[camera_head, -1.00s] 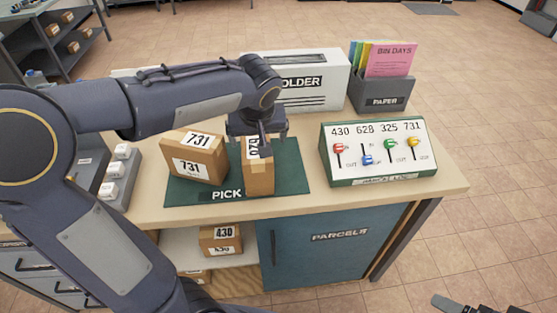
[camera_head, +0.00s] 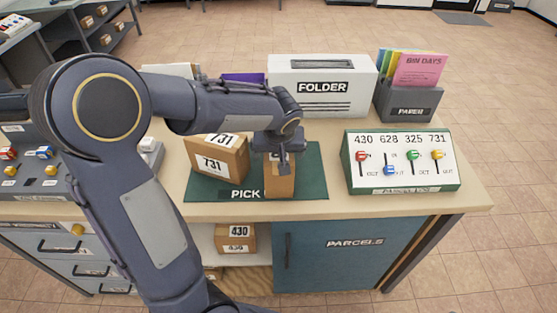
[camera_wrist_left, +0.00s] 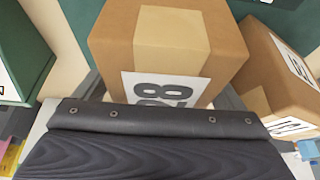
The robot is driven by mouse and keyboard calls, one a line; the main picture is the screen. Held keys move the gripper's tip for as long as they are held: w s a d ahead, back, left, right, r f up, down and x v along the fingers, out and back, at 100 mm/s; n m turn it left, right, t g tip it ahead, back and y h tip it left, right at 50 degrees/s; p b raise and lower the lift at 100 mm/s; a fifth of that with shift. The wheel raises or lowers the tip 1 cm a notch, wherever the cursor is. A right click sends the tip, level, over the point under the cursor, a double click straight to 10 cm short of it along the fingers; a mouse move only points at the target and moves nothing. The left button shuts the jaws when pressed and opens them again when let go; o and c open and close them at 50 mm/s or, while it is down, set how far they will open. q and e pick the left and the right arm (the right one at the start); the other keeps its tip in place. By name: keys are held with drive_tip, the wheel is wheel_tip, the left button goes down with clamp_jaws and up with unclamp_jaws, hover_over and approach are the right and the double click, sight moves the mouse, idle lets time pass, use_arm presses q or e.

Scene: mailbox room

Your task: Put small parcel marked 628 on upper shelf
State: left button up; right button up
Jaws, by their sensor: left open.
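The small parcel (camera_head: 279,182) is a brown box on the green PICK mat (camera_head: 316,186). In the left wrist view the parcel (camera_wrist_left: 190,40) shows tan tape and a white label reading "28", its first digit cut off or hidden. My left gripper (camera_head: 284,160) is open, pointing down right at the parcel's top, and covers the label in the head view. I cannot tell whether its fingers touch the box. A shelf (camera_head: 258,259) shows in the open bay under the counter. My right gripper is out of view.
A parcel marked 731 (camera_head: 218,158) stands close left of the small parcel. A parcel marked 430 (camera_head: 236,238) sits in the bay, left of the blue PARCELS door (camera_head: 335,262). A slider panel (camera_head: 402,161), FOLDER box (camera_head: 321,86) and paper holder (camera_head: 407,102) stand on the counter.

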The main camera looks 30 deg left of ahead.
use_arm(q)
drive_tip(key=shift+f+b, duration=0.25)
drive_tip(key=shift+b, duration=0.15)
idle(0.4)
drive_tip(key=c, duration=1.4)
drive_tip(key=shift+r, duration=0.15)
drive_tip(key=shift+r+p, duration=0.4)
drive_tip(key=shift+p, duration=0.25)
wheel_tip(320, 180, up, 3)
drive_tip(key=shift+w+r, duration=0.1)
drive_tip(key=s+r, duration=0.2)
drive_tip(key=s+d+r, duration=0.1)
drive_tip(key=s+r, duration=0.2)
drive_tip(key=shift+d+r, duration=0.1)
drive_tip(key=shift+r, duration=0.25)
drive_tip(key=shift+s+d+r+b, duration=0.2)
drive_tip(key=shift+s+d+r, duration=0.3)
drive_tip(key=shift+s, duration=1)
drive_tip(key=shift+s+d+r+b, duration=0.25)
drive_tip(key=shift+s+r, duration=0.45)
drive_tip(key=shift+s, duration=0.75)
drive_tip(key=shift+s+d+r+b, duration=0.15)
drive_tip(key=shift+s+d+r, duration=0.35)
drive_tip(key=shift+s, duration=1)
